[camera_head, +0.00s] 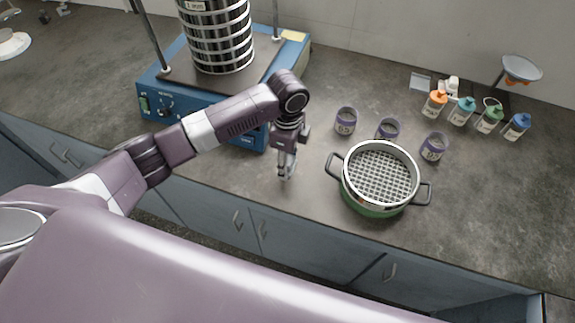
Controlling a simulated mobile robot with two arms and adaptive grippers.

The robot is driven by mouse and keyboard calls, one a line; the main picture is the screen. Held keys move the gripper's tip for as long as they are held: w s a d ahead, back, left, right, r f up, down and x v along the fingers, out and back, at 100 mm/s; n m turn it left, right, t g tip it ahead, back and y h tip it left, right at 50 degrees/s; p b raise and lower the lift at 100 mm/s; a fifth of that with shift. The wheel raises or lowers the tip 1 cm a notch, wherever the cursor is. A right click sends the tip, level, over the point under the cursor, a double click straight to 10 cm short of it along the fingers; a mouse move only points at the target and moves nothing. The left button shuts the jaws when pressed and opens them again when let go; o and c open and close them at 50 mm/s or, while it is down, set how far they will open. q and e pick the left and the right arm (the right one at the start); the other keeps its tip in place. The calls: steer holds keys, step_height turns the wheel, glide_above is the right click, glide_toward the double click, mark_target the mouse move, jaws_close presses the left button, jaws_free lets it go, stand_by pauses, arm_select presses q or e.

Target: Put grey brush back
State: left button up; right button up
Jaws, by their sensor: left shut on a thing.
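My left gripper (286,172) points down over the front part of the counter, left of the green pot. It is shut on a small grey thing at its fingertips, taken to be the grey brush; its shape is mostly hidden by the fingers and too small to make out. No other grey brush is clear in view, and I cannot pick out its resting place. My right gripper is not in view.
A green pot (372,207) with two handles carries a mesh sieve (382,178). Grey cups (346,121) with purple bands stand behind it. A blue shaker (190,125) with a sieve stack (218,38) is behind left. Several capped bottles (461,111) stand at right.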

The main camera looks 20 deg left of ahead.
arm_select(q)
step_height(320, 180, down, 3)
steer(key=shift+r, duration=0.15)
steer(key=o, duration=1.1)
step_height(320, 180, up, 12)
steer(key=shift+r+b, duration=0.1)
steer(key=shift+b, duration=0.6)
